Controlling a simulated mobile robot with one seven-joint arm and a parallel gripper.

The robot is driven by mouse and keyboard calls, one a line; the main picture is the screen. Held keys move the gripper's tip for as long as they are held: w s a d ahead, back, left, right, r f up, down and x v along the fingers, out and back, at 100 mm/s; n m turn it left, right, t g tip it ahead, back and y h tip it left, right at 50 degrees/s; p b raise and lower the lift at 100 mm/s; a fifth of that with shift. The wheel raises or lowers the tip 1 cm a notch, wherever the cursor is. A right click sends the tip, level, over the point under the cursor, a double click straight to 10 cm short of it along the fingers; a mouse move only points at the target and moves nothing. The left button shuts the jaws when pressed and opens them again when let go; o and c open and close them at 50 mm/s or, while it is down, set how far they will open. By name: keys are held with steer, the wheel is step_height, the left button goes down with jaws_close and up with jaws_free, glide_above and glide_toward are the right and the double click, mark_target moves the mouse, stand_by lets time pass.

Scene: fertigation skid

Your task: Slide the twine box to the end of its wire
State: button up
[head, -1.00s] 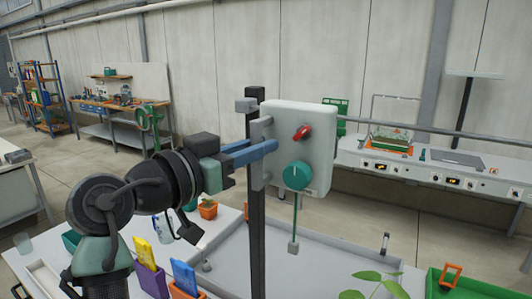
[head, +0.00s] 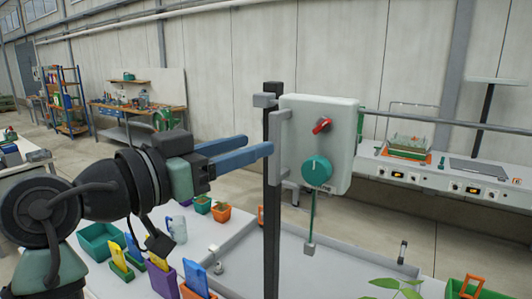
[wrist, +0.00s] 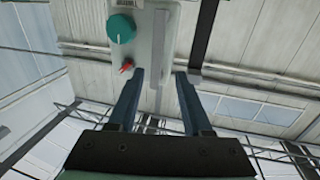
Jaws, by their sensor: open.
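A pale grey box (head: 325,115) with a red knob (head: 321,125) and a teal dial (head: 316,170) is the likely twine box. It is beside a dark upright post (head: 271,210), with a grey bar handle (head: 284,140) on its left side. A cord with a small weight (head: 309,248) hangs below it. My gripper (head: 259,145) is open at the left of the box, its blue fingertips near the handle and post. In the wrist view, the box (wrist: 158,40) lies beyond the two spread fingers (wrist: 160,75). I cannot tell whether the fingers straddle the handle.
A thin horizontal rail or wire (head: 440,121) runs right from behind the box. Below are a grey tray (head: 350,262), small pots (head: 221,212) and seed packets (head: 195,277). A control bench (head: 440,180) stands behind at right.

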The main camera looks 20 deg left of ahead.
steer(key=b+v, duration=0.2)
steer(key=v, duration=0.5)
stand_by(0.3)
